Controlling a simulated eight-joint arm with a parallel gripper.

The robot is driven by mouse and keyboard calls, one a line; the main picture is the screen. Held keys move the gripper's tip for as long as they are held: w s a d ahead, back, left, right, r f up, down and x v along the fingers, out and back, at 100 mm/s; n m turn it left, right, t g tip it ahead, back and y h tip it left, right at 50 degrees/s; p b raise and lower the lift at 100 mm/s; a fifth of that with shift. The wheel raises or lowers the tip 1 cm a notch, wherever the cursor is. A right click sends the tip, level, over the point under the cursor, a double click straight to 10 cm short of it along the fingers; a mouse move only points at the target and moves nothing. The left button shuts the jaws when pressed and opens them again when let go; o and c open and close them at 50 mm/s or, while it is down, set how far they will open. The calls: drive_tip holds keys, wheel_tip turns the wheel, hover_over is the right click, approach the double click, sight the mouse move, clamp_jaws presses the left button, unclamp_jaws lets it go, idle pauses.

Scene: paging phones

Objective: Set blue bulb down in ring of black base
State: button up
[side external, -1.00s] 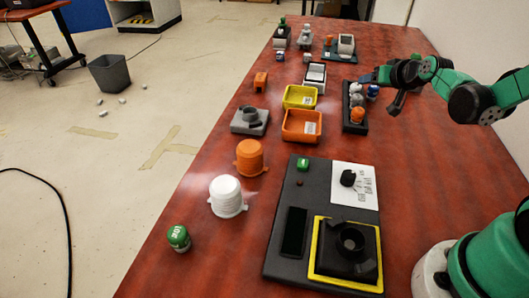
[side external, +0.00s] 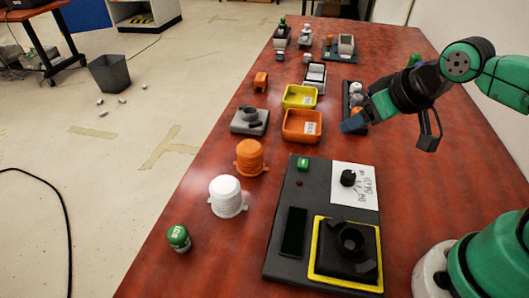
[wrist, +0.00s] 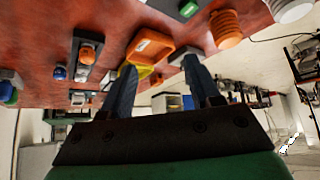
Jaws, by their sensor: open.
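The blue bulb (wrist: 60,73) shows small in the wrist view, beside a dark tray (wrist: 85,48) with an orange bulb (wrist: 87,55). In the side view the arm hides the blue bulb. The black base (side external: 355,266) with its raised ring (side external: 351,238) sits in a yellow frame (side external: 318,262) at the near right; the ring looks empty. My gripper (side external: 390,134) is above the table, behind the black base and in front of the bulb tray.
An orange bin (side external: 290,132) and a yellow bin (side external: 293,100) stand left of my gripper. An orange ribbed cup (side external: 249,158), a white ribbed cup (side external: 226,193) and a green-topped jar (side external: 178,238) line the left side.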

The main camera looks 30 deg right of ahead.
drive_tip(key=w+d+r, duration=0.1)
drive_tip(key=w+d, duration=1.1)
drive_tip(key=d+f, duration=0.3)
drive_tip(key=d, duration=0.3)
drive_tip(key=w+d+f+m+t, duration=0.1)
drive_tip(key=d+f, duration=0.1)
drive_tip(key=d, duration=0.4)
drive_tip(key=w+d+f+t+h, duration=0.1)
drive_tip(key=d+f, duration=0.2)
drive_tip(key=d, duration=0.3)
drive_tip(key=shift+w+f, duration=0.2)
drive_tip(key=shift+f, duration=0.15)
drive_tip(key=shift+x, duration=2.8)
clamp_jaws()
